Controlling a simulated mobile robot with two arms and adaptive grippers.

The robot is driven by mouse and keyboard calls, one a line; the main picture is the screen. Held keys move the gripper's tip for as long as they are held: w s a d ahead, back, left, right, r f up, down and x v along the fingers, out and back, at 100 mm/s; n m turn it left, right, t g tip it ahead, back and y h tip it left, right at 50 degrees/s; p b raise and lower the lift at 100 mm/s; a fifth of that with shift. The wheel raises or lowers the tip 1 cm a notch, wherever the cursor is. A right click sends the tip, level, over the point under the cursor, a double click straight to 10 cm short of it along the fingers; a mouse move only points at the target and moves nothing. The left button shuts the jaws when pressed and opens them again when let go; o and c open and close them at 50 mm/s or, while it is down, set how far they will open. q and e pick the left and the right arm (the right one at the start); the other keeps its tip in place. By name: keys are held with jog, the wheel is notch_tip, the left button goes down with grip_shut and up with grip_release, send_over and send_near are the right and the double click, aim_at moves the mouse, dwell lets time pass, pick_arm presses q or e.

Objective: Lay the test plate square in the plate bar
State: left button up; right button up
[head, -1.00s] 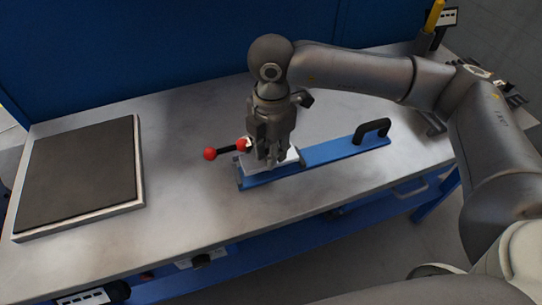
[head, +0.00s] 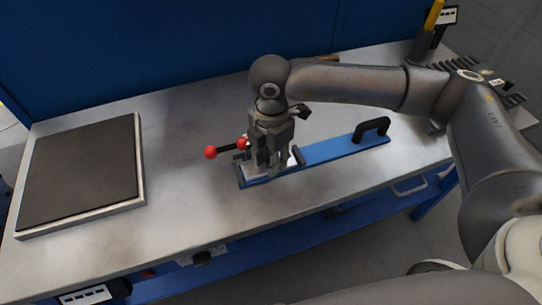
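The blue plate bar (head: 335,150) lies on the bench, with a black handle (head: 372,129) at its right end. The pale test plate (head: 293,161) shows at the left end of the bar, partly hidden behind my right gripper (head: 269,165). My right gripper points down over that end, with its fingers at the plate. I cannot tell whether the fingers are closed on the plate, or whether it lies fully flat and square in the bar. My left gripper is not in view.
A lever with red balls (head: 211,152) stands just left of the gripper. A dark square pad in a pale frame (head: 82,172) lies at the left of the bench. A yellow-handled tool in a holder (head: 432,22) stands at the back right. The bench between pad and lever is clear.

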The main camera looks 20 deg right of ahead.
notch_tip(320, 180, up, 12)
jog(key=b, duration=0.1)
jog(key=shift+r, duration=0.2)
